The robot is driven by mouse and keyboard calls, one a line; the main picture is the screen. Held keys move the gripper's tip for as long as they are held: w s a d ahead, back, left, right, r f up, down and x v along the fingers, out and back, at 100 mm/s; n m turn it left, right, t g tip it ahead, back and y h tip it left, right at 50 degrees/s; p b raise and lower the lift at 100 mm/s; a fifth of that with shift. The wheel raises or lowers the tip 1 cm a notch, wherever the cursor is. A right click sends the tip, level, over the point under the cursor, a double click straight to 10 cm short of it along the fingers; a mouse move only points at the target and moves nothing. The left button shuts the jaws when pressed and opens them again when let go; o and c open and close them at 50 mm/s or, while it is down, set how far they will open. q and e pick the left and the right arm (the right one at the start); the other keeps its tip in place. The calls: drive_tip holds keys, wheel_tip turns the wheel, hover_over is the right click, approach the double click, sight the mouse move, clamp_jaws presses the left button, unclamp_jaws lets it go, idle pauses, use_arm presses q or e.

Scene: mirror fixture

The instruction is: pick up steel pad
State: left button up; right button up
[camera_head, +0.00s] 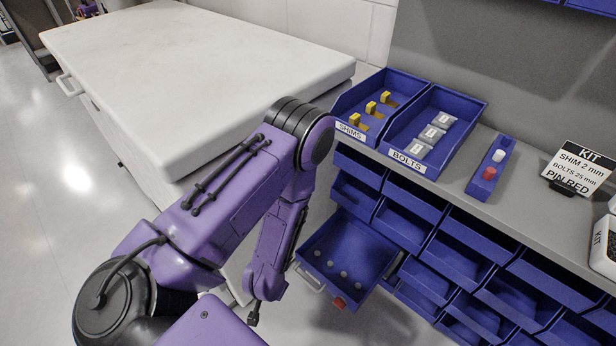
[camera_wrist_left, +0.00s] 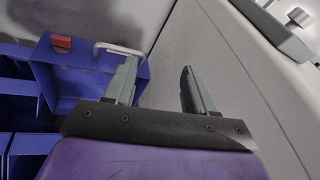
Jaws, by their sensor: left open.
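Several small round grey discs (camera_head: 343,273) lie in a pulled-out blue drawer (camera_head: 376,284) below the shelf in the head view; they may be steel pads, but are too small to tell. A red piece (camera_head: 338,302) is on the drawer, and shows in the left wrist view (camera_wrist_left: 62,42). My left gripper (camera_wrist_left: 159,66) is open and empty in the left wrist view, its fingers pointing past the drawer's pale handle (camera_wrist_left: 120,50). In the head view the left arm hangs left of the drawer, and its fingers are not clearly visible. My right gripper is not in view.
Blue bins labelled SHIMS (camera_head: 350,131) and BOLTS (camera_head: 408,161) stand on the grey shelf. A blue tray (camera_head: 480,187) with a white and a red piece and a KIT sign (camera_head: 579,168) are farther right. A white-topped cabinet (camera_head: 190,70) flanks my arm.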

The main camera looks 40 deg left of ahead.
use_arm(q)
drive_tip(key=w+f+m+b, duration=0.4)
drive_tip(key=w+f+b, duration=0.15)
drive_tip(key=f, duration=0.25)
drive_tip(key=m+g+h+b, duration=0.3)
drive_tip(key=m+b, duration=1.5)
drive_tip(key=m, duration=0.1)
approach(317, 253)
drive_tip(key=f+b, duration=0.2)
drive_tip(key=f, duration=0.2)
drive_tip(key=f+b, duration=0.3)
drive_tip(key=f, duration=0.1)
drive_tip(key=shift+s+d, duration=0.2)
drive_tip(key=shift+d, duration=0.05)
drive_tip(key=shift+f, duration=0.2)
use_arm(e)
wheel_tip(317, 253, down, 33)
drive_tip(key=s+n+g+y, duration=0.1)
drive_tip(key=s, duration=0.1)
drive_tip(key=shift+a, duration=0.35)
use_arm(q)
drive_tip(key=shift+c, duration=0.3)
clamp_jaws()
